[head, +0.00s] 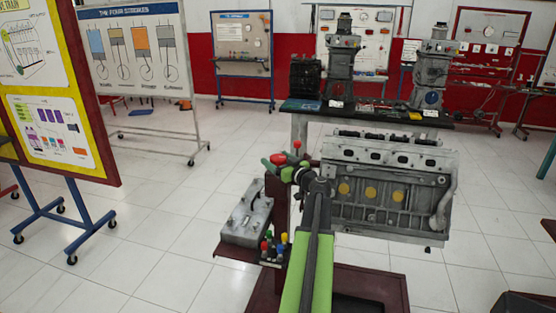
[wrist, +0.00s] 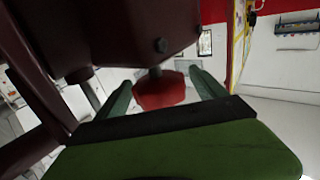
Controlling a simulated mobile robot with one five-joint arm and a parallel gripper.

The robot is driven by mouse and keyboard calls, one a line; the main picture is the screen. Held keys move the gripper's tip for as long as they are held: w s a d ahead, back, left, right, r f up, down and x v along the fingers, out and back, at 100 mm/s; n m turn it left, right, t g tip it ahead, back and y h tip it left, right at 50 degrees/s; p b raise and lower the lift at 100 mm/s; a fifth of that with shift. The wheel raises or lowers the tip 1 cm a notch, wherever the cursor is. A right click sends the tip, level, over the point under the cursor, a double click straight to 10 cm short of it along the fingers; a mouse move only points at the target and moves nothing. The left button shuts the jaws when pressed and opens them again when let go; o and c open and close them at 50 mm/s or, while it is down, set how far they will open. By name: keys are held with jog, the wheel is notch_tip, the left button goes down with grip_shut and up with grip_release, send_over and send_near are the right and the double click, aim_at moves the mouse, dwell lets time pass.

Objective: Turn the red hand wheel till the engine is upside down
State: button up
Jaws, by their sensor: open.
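The grey engine (head: 390,190) hangs on its stand, its lighter cylinder-head side on top and yellow round plugs on its flank. My gripper (wrist: 160,92) is open, with a green finger on each side of a red part of the hand wheel (wrist: 162,90). That part sits on a short shaft below a dark red housing (wrist: 130,35); I cannot tell whether the fingers touch it. In the head view, my gripper (head: 280,164) is at the engine's left end, by a red knob (head: 297,144). My arm hides much of the wheel there.
A grey metal box (head: 247,218) and small coloured knobs (head: 272,247) are on a shelf left of my arm. The dark red stand base (head: 365,285) is low on the floor. A black table (head: 380,114) with engine parts stands behind.

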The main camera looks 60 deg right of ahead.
jog(key=shift+c, duration=0.2)
jog(key=c, duration=1.2)
jog(key=shift+w, duration=0.15)
jog(key=shift+c, duration=0.6)
jog(key=shift+h, duration=0.3)
jog(key=shift+a+m+h, duration=0.1)
jog(key=shift+m+h, duration=0.2)
jog(key=shift+m, duration=0.1)
